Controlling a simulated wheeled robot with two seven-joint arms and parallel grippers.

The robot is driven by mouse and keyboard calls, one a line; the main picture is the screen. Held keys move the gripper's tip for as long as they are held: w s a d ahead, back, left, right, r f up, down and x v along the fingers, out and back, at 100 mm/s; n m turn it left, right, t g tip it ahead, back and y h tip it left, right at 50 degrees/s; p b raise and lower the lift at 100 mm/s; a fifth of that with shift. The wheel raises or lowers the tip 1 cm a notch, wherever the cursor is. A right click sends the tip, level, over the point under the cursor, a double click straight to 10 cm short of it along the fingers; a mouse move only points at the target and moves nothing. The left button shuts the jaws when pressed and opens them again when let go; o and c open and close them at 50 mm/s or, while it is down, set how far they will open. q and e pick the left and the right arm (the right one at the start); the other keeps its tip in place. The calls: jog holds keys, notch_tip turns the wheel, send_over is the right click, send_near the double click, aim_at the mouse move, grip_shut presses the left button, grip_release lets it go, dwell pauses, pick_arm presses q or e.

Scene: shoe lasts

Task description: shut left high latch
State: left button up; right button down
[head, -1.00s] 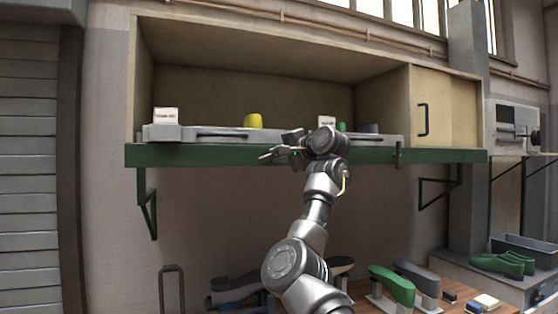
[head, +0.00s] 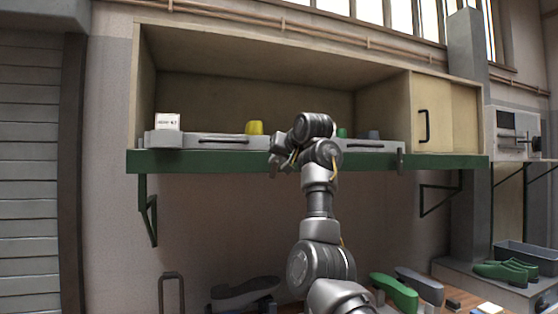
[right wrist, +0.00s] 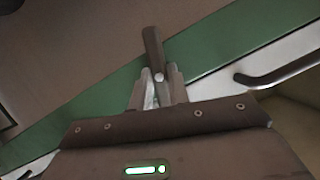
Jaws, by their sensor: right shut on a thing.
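My right gripper (head: 284,160) is at the front edge of the high shelf (head: 220,162), near its middle in the head view. In the right wrist view its fingers (right wrist: 158,88) are closed around a dark latch lever (right wrist: 153,48) with a light pivot pin. The lever lies across the green shelf edge (right wrist: 115,95), its far end over the brown area. My wrist hides this latch in the head view. Another dark latch (head: 401,161) hangs upright at the right end of the edge. My left gripper is not in view.
A left grey drawer (head: 170,141) and a right grey drawer (head: 385,146) with dark bar handles sit on the shelf. A white box (head: 167,121) and a yellow item (head: 254,127) stand behind. Shoe lasts (head: 395,291) stand below. The wall under the shelf is clear.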

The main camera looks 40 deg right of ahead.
jog(key=shift+w+f+n+g+h, duration=0.15)
jog(key=shift+n+g+h, duration=0.25)
jog(key=shift+n+h, duration=0.55)
jog(key=shift+n, duration=0.25)
jog(key=c, duration=1.3)
grip_release()
jog(key=shift+c, duration=0.2)
jog(key=shift+a, duration=0.1)
